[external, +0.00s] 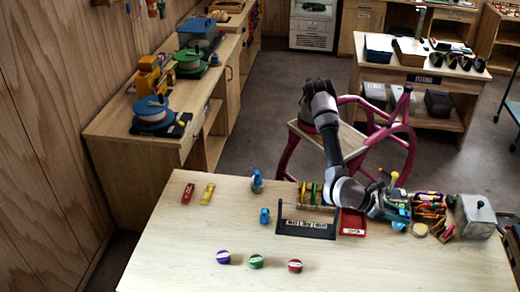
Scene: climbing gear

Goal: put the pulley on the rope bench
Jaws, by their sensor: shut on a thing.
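My gripper (400,214) is low over the right part of the near wooden table, at the end of my arm reaching down from the back. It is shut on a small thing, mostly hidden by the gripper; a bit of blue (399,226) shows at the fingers. I cannot tell for sure that this is the pulley. The bench along the left wall, with spools of rope on it, looks like the rope bench (118,112). A blue-and-white spool (152,112) and a green spool (189,62) stand on it, well away from my gripper.
The near table (345,268) holds a dark rack (306,228), a red tray (352,223), a bin of colourful gear (430,210), a grey box (475,216), blue items (257,181) and round tins (256,261). Grey floor lies between the benches.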

